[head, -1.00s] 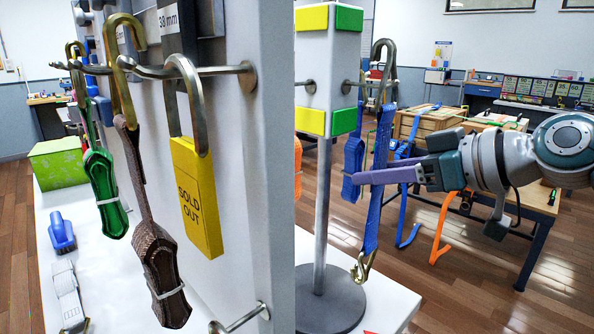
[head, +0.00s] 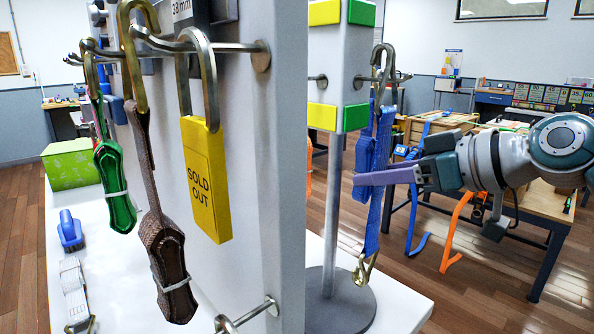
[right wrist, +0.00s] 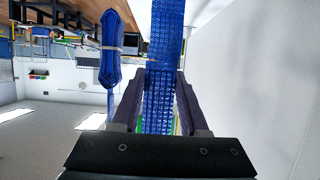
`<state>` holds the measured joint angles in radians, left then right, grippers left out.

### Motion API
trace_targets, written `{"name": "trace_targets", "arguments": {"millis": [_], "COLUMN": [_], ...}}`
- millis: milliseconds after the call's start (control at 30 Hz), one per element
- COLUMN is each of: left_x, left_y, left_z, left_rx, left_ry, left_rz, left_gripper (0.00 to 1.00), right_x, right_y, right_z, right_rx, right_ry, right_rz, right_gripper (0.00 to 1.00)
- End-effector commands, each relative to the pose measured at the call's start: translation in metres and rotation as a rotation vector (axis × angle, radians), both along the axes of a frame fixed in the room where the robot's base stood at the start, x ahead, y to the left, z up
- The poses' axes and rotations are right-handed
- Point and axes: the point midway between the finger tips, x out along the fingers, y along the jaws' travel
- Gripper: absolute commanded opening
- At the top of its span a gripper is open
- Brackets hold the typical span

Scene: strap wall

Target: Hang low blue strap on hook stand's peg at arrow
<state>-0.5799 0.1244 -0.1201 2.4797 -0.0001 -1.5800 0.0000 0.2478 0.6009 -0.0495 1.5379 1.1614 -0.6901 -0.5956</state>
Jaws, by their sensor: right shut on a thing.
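My right gripper (head: 368,178) is shut on a blue strap (head: 373,222), below the metal hook (head: 383,62) at its top. A second metal hook (head: 363,272) hangs at its bottom. In the right wrist view the strap (right wrist: 166,35) runs between the two fingers, with a banded blue bundle (right wrist: 112,50) left of it. The hook stand (head: 344,62) has yellow and green patches. Its right peg (head: 398,77) overlaps the strap's top hook in the head view; I cannot tell whether they touch. No arrow is visible. My left gripper is out of view.
A grey panel (head: 285,150) stands close in front, with pegs holding a green strap (head: 113,175), a brown strap (head: 163,240) and a yellow SOLD OUT tag (head: 206,180). Wooden benches (head: 460,120) with orange and blue straps stand behind my right arm.

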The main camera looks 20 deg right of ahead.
Motion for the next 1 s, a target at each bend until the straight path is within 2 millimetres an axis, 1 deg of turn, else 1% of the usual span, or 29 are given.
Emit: {"name": "trace_targets", "arguments": {"millis": [133, 167, 433, 467, 767, 867, 1000], "left_x": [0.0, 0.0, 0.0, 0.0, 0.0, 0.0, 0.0], "left_y": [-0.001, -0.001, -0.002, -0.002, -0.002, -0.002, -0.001], "left_z": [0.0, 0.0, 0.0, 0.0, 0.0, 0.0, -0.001], "left_rx": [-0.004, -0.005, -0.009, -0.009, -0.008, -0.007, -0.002], "left_ry": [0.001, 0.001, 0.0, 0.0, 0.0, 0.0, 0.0], "left_rz": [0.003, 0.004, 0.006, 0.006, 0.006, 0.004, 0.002], "left_gripper": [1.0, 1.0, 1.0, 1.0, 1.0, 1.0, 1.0], "right_x": [0.0, 0.0, 0.0, 0.0, -0.003, -0.011, -0.032], "right_y": [0.0, 0.0, 0.0, 0.0, -0.001, -0.005, -0.014], "right_z": [0.001, 0.001, 0.001, 0.0, 0.0, 0.003, 0.011], "right_rx": [0.001, 0.001, 0.0, 0.0, -0.001, -0.003, -0.004], "right_ry": [-0.003, -0.003, -0.001, -0.001, 0.003, 0.002, 0.002], "right_rz": [-0.001, -0.001, 0.0, 0.0, 0.0, 0.0, 0.0], "right_gripper": [0.0, 0.46, 0.76, 0.78, 0.78, 0.78, 0.78]}}
